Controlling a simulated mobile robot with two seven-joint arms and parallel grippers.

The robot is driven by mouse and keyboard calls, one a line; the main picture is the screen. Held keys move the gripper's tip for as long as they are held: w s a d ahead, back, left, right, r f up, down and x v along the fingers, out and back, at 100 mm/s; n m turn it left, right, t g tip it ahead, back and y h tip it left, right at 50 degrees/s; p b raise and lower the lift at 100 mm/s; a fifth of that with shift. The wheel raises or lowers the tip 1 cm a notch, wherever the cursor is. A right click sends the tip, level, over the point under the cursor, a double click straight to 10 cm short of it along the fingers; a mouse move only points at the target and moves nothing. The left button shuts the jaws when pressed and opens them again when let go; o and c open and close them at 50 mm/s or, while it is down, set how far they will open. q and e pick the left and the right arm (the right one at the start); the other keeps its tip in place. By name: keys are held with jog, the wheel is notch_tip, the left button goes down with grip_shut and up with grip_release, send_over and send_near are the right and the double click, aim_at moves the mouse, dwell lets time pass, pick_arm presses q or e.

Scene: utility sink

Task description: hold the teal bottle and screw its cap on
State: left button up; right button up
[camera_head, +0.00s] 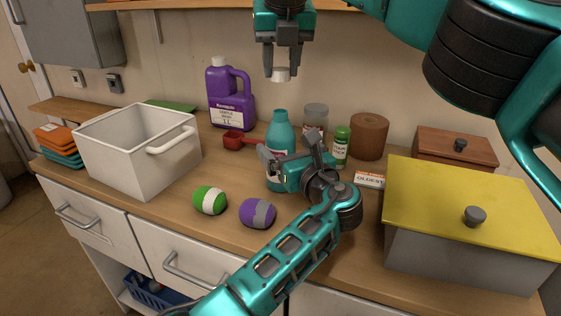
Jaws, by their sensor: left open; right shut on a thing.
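The teal bottle (281,128) stands upright on the wooden counter, with no cap on its neck. My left gripper (284,160) is open at the bottle's lower body, partly covering it and its label. Whether its fingers touch the bottle is hard to tell. My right gripper (282,66) points down from the top of the view and is shut on a white cap (281,74). The cap is in the air above the bottle's neck, with a clear gap between them.
A purple jug (230,95), red scoop (238,139), green-capped container (341,145), grey-lidded jar (315,116) and brown cylinder (369,136) stand around the bottle.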

aim_at(282, 77)
pick_arm(q)
jog(key=shift+x, duration=2.7)
jog(key=c, duration=1.5)
pick_arm(e)
jog(key=shift+f, duration=2.45)
